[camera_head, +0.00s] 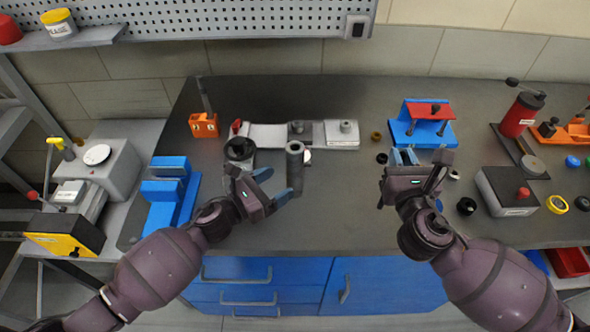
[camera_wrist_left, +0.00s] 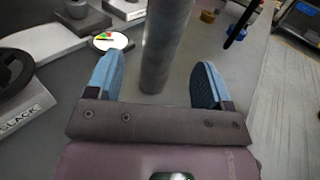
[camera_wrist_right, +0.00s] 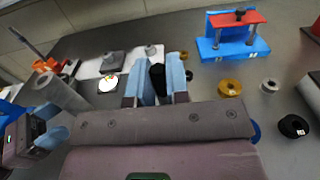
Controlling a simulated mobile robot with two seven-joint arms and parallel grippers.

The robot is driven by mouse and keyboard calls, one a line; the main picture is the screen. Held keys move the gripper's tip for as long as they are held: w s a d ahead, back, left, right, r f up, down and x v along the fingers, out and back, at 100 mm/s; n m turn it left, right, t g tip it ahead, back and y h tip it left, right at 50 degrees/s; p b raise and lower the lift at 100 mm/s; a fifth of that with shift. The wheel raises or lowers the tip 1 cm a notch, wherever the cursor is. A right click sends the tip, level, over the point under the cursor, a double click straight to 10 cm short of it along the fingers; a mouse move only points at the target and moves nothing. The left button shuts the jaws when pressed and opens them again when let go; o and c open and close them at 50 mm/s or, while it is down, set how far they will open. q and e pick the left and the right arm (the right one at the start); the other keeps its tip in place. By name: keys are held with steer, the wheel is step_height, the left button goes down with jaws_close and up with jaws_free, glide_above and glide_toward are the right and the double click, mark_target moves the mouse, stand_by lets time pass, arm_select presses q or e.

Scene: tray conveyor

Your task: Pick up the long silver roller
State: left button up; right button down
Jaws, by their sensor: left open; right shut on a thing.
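The long silver roller (camera_head: 294,165) is a grey cylinder standing upright on the dark bench. My left gripper (camera_head: 272,186) is open beside it. In the left wrist view the roller (camera_wrist_left: 165,45) rises between the two spread blue fingers, with gaps to both. The roller also shows at the left of the right wrist view (camera_wrist_right: 60,92). My right gripper (camera_head: 403,158) is off to the right, away from the roller. In the right wrist view it is shut on a small black object (camera_wrist_right: 157,78), mostly hidden by the fingers.
A blue stand with a red top (camera_head: 428,108) is at the back right. The bench between my grippers is mostly clear.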

mark_target(288, 178)
arm_select(q)
steer(key=shift+x, duration=2.75)
arm_select(e)
steer(key=shift+f, duration=0.1)
arm_select(q)
steer(key=shift+f, duration=0.15)
